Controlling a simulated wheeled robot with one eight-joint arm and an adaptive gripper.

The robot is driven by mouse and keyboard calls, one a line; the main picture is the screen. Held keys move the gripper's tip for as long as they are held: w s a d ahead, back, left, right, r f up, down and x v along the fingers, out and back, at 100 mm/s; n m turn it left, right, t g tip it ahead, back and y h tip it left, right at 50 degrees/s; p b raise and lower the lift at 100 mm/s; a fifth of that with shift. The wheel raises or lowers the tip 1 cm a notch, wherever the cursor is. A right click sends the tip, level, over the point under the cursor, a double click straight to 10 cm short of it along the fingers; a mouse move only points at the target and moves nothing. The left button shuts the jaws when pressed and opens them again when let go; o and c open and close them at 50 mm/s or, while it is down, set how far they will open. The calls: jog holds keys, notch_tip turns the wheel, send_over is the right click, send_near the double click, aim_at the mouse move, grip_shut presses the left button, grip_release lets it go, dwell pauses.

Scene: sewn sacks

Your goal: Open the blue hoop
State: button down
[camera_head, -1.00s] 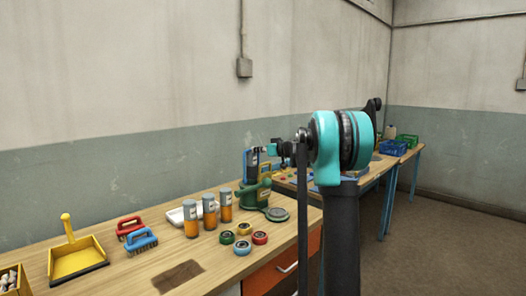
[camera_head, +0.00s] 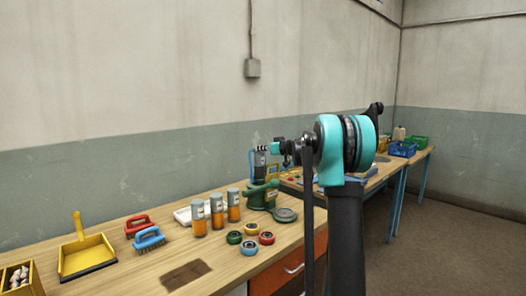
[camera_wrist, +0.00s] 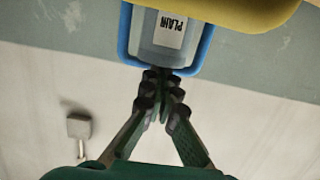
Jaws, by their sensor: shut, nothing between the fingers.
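The blue hoop (camera_wrist: 123,40) shows in the wrist view as a blue rounded frame around a pale grey container or sack with a white label reading PLAIN (camera_wrist: 170,30), upside down in the picture. In the head view it is a small blue edge (camera_head: 251,165) at the back of the bench, partly covered. My gripper (camera_wrist: 161,78) is shut and empty, its dark fingertips together at the hoop's lower edge in the wrist view; I cannot tell whether they touch it. In the head view my gripper (camera_head: 263,149) is small, near the hoop's top.
A green device (camera_head: 262,196) stands in front of the hoop. Several orange jars (camera_head: 216,210), colored rings (camera_head: 250,247), brushes (camera_head: 150,239) and a yellow dustpan (camera_head: 86,255) stand on the bench. The wall is behind.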

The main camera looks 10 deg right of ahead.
jog(key=w+a+f+g+h, duration=0.2)
jog(key=w+a+g, duration=0.1)
jog(key=w+a, duration=0.2)
jog(key=shift+w+a+g, duration=0.3)
jog(key=shift+w, duration=1.05)
jog(key=shift+f, duration=0.1)
